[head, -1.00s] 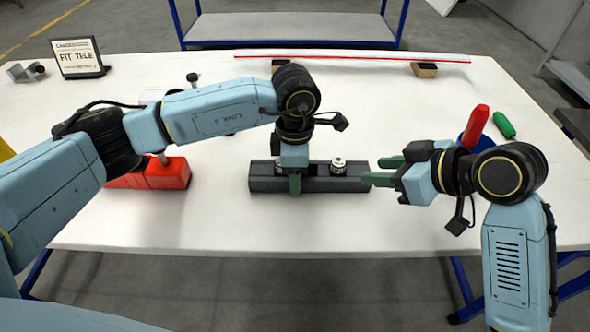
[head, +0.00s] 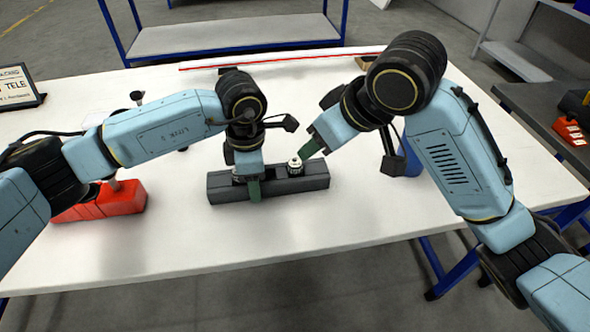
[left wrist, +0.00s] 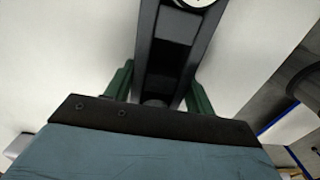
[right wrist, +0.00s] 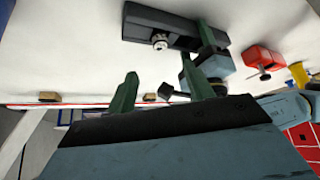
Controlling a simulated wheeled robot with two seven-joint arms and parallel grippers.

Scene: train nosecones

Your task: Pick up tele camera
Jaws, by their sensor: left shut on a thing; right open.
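A long dark grey block (head: 312,184) lies on the white table. A small silver-and-black round camera-like piece (head: 295,167) stands upright in its right part; it also shows in the right wrist view (right wrist: 160,40). I cannot tell by looks whether it is the tele camera. My left gripper (head: 254,188) is shut across the block, with one green finger on each side in the left wrist view (left wrist: 160,82). It hides the block's middle-left part. My right gripper (head: 312,147) is open and empty, its green fingers just above and right of the silver piece.
A red box (head: 100,203) is at the left. A thin red-edged strip (head: 280,58) lies along the far edge. A blue container (head: 410,160) is partly hidden behind my right arm. The table front is clear.

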